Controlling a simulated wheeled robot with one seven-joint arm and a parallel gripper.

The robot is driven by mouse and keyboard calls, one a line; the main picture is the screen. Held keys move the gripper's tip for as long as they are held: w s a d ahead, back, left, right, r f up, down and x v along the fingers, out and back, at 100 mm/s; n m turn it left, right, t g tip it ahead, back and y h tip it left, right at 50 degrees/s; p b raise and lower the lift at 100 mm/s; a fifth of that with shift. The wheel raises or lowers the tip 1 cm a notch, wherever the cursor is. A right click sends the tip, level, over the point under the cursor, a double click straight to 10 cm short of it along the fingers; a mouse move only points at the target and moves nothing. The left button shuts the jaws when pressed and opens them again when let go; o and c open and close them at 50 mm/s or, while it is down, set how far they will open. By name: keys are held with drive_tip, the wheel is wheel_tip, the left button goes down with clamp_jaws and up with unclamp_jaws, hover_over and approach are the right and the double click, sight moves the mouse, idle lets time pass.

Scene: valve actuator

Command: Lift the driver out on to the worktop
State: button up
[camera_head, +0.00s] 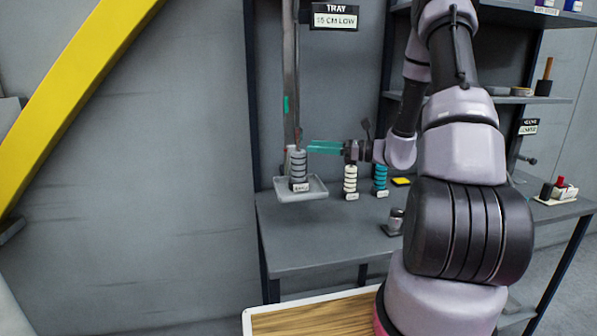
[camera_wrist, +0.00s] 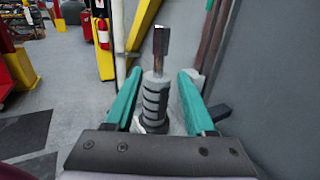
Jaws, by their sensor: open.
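The grey ribbed driver (camera_head: 298,168) stands upright in a shallow grey tray (camera_head: 319,190) at the left end of the worktop (camera_head: 310,240). Its metal shaft points up. In the wrist view the driver (camera_wrist: 156,98) rises between the two teal fingers. My gripper (camera_head: 311,147) reaches in level from the right at the driver's upper part. In the wrist view my gripper (camera_wrist: 161,75) is open, with a finger on each side of the driver and visible gaps. The driver's foot is partly hidden in the wrist view.
A cream ribbed piece (camera_head: 350,181) and a teal ribbed piece (camera_head: 380,180) stand right of the tray. A small metal cup-like object (camera_head: 395,222) sits nearer the front. A tray sign (camera_head: 335,17) hangs above. The worktop's front left is clear.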

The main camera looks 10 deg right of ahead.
drive_tip(key=x, duration=0.9)
drive_tip(key=shift+a, duration=0.1)
clamp_jaws()
idle(1.2)
